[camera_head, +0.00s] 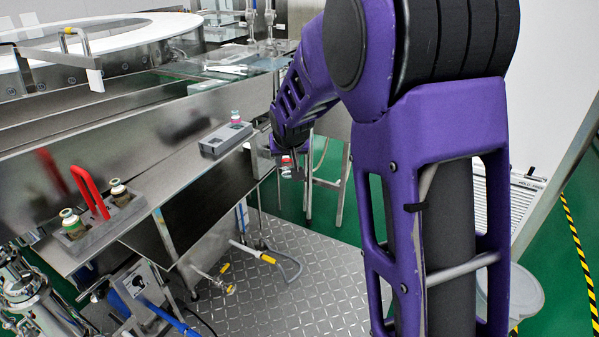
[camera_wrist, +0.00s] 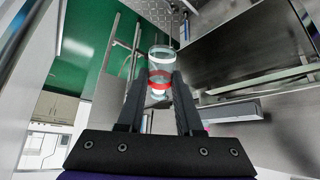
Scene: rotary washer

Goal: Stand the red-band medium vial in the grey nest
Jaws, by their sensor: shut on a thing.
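The red-band vial (camera_wrist: 159,83) is clear glass with a red band and sits between the two dark fingers of my gripper (camera_wrist: 160,95) in the wrist view. My gripper is shut on it. In the head view the vial (camera_head: 286,160) shows small and partly hidden at the end of my arm, right of the shelf edge. The grey nest (camera_head: 213,147) is a low block on the steel shelf, left of my gripper and apart from it. A grey block (camera_wrist: 232,111), likely the nest, shows right of my fingers in the wrist view.
A grey carrier (camera_head: 105,225) with a red handle (camera_head: 90,192) holds two vials on the shelf at left. Bare shelf lies between it and the nest. The steel machine wall (camera_head: 120,135) rises behind.

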